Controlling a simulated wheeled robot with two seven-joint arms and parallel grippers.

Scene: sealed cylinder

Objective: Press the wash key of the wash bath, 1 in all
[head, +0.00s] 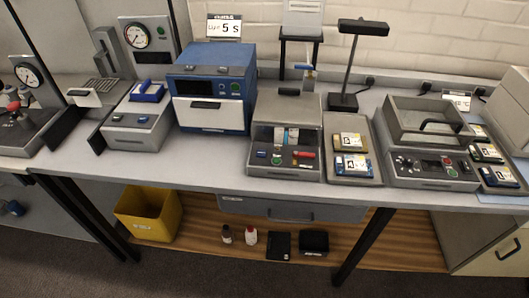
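The unit that looks like the wash bath (398,140) is a grey box at the right of the bench, with an open-looking square basin on top and a dark handle across its front. Its sloped front panel (422,167) carries several small dark knobs or keys and small green and red ones. The key labels are too small to read, so I cannot tell which is the wash key. Nothing touches the panel. Neither of my grippers shows in the head view.
A tray with two labelled packs (351,165) stands left of the bath, and more packs (487,152) stand right. A dark lamp (345,65) rises behind. Further left are a grey press-like unit (285,160) and a blue oven-like box (212,90). A yellow bin (150,215) sits below.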

